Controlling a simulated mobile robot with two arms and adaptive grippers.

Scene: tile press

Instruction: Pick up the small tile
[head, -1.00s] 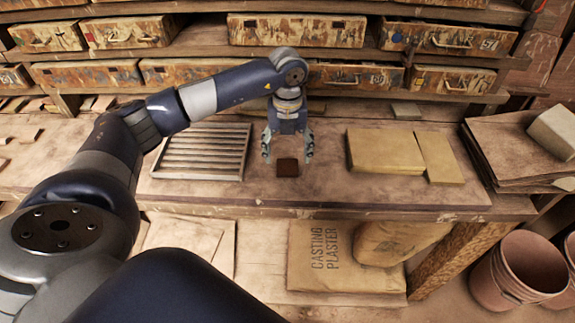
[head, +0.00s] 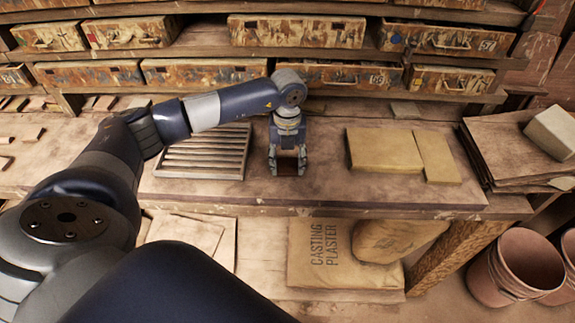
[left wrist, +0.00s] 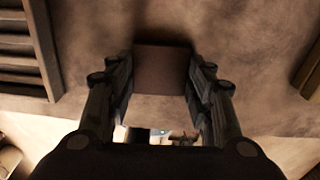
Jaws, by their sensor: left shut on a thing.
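The small tile (head: 287,168) is dark brown and square, on the wooden bench near its front edge. In the left wrist view the tile (left wrist: 162,70) sits between the two fingers. My left gripper (head: 287,172) has come down over the tile and is shut on it, a finger at each side. It also shows in the left wrist view (left wrist: 160,95). The fingers hide part of the tile in the head view, and I cannot tell whether it is clear of the bench. My right gripper is not in view.
A slatted wooden rack (head: 203,152) lies left of the gripper. Yellowish slabs (head: 384,150) lie to the right, with bare bench between. Painted drawers (head: 296,32) stand behind. Stacked boards (head: 515,150) are at the far right. Bags of casting plaster (head: 322,262) sit below.

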